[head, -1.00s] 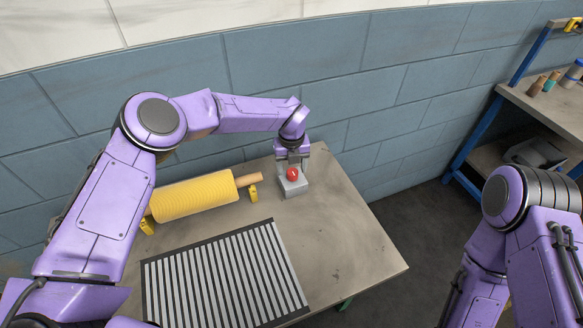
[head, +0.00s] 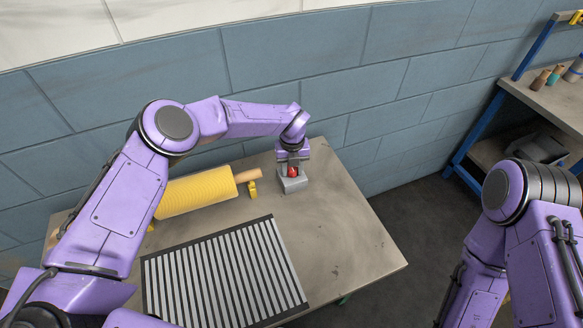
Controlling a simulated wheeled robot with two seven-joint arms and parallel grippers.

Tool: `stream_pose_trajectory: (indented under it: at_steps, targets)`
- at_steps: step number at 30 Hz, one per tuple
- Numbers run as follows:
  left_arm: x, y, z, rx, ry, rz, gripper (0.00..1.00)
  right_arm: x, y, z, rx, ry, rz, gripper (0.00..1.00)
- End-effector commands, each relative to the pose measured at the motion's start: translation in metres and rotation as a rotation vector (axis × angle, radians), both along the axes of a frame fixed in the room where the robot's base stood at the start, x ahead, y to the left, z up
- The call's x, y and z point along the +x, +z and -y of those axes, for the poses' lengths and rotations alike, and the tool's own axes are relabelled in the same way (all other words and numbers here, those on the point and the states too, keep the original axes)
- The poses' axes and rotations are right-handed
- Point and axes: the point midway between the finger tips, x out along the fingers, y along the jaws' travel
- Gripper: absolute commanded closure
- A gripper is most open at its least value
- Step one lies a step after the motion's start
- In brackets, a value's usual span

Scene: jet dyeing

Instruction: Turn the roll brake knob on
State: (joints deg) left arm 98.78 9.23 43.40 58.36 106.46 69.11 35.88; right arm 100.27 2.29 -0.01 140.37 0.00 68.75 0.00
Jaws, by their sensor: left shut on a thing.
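The red roll brake knob (head: 293,173) sits on a small grey box (head: 292,185) at the back right part of the table, beside the yellow roll. My left gripper (head: 292,168) comes down over the knob from above and is shut on it. The fingers partly cover the knob, and its exact turn angle cannot be made out. My right arm stands at the right side of the view, off the table. Its gripper does not show.
A yellow roll (head: 195,194) on a wooden core lies in yellow holders (head: 253,188) left of the box. A striped grey panel (head: 222,275) lies on the table (head: 345,240) in front. A shelf (head: 548,105) with several spools stands at far right.

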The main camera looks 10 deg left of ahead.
Motion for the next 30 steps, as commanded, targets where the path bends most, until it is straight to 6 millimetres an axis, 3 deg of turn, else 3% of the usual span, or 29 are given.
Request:
stream_pose_trajectory:
  at_steps: [15,30]
  targets:
    - [0.001,-0.005,-0.002,0.001,-0.365,0.002,0.91,0.000,-0.038,0.000,0.000,0.000,0.000,0.37]
    - [0.000,-0.003,-0.003,0.002,-0.843,-0.001,0.91,0.000,-0.056,0.000,0.000,0.000,0.000,0.37]
